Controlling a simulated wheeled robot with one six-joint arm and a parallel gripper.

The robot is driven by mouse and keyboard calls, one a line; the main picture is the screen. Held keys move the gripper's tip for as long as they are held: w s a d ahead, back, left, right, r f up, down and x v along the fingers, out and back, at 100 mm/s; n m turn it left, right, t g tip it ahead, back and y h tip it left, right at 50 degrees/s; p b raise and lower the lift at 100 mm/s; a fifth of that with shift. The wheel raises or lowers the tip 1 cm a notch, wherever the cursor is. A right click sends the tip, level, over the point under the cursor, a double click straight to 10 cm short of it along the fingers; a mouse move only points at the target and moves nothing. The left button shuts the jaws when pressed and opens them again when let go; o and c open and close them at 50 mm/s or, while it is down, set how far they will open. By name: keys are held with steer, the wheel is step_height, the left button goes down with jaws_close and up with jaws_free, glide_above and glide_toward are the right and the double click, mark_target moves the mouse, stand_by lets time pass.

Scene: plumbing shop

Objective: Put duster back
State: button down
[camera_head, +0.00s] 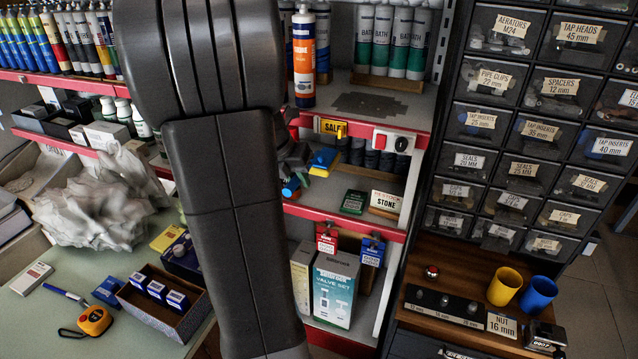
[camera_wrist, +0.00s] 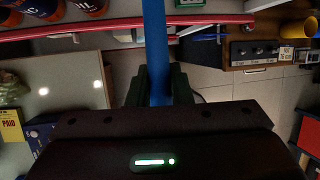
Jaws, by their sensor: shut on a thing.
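A blue rod (camera_wrist: 156,45), which looks like the duster's handle, stands between the two dark fingers of my gripper (camera_wrist: 159,88) in the wrist view. The fingers are shut on it, and it runs up out of the top of that view. The duster's head is not in sight there. In the head view my arm covers the middle of the picture. Part of my gripper (camera_head: 294,160) shows at its right edge, in front of the middle shelves. A round blue end (camera_head: 290,187) shows just below the gripper; I cannot tell surely whether it is the handle.
Red-edged shelves (camera_head: 345,218) hold bottles, boxes and a blue and yellow item (camera_head: 325,160) close to my gripper. Labelled drawers (camera_head: 520,120) stand at the right, above a wooden counter with a yellow cup (camera_head: 504,287) and a blue cup (camera_head: 537,294). A cluttered pale counter (camera_head: 40,310) is at left.

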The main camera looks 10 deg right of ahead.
step_height(320, 180, down, 10)
steer(key=b, duration=0.2)
steer(key=c, duration=1.3)
jaws_free()
steer(key=shift+w, duration=0.1)
steer(key=shift+r, duration=0.1)
steer(key=p+v, duration=0.2)
steer(key=v, duration=1)
